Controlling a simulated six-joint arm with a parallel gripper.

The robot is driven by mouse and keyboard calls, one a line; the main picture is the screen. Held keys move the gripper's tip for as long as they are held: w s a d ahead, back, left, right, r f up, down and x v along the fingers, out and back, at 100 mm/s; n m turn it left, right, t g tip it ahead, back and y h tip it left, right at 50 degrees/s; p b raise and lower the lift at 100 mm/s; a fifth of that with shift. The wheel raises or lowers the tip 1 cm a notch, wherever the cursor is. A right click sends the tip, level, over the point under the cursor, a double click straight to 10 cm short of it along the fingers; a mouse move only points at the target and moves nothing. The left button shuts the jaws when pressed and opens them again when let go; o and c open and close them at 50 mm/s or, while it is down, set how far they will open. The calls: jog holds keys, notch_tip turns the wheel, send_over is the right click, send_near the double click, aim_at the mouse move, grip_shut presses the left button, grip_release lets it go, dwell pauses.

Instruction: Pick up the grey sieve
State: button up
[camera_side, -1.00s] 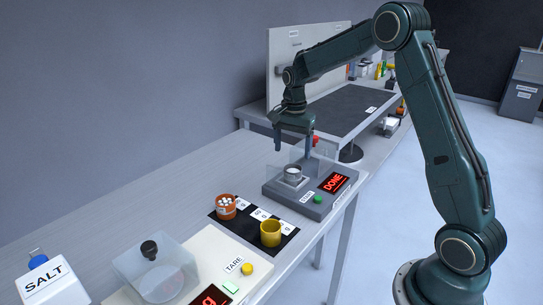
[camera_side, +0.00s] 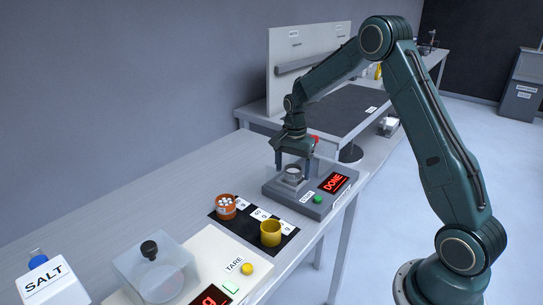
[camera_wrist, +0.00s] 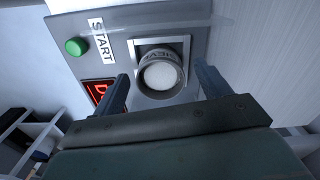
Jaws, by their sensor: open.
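The grey sieve (camera_side: 292,173) is a round cup standing upright on the square plate of the grey machine (camera_side: 318,205). In the wrist view the sieve (camera_wrist: 161,74) shows a white fill inside its rim. My gripper (camera_side: 293,165) is open, with its fingers pointing down on both sides of the sieve. In the wrist view my gripper (camera_wrist: 158,85) has one finger to the left and one to the right of the sieve, with gaps between. I cannot tell the exact finger height against the sieve.
The machine has a red DONE display (camera_side: 333,182) and a green START button (camera_side: 318,199). A black mat (camera_side: 252,240) holds an orange cup (camera_side: 226,207) and a yellow cup (camera_side: 270,233). A clear-covered scale (camera_side: 155,268) and a salt box (camera_side: 45,281) stand nearer.

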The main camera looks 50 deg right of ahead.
jog(key=shift+f, duration=0.45)
jog(key=c, duration=1.1)
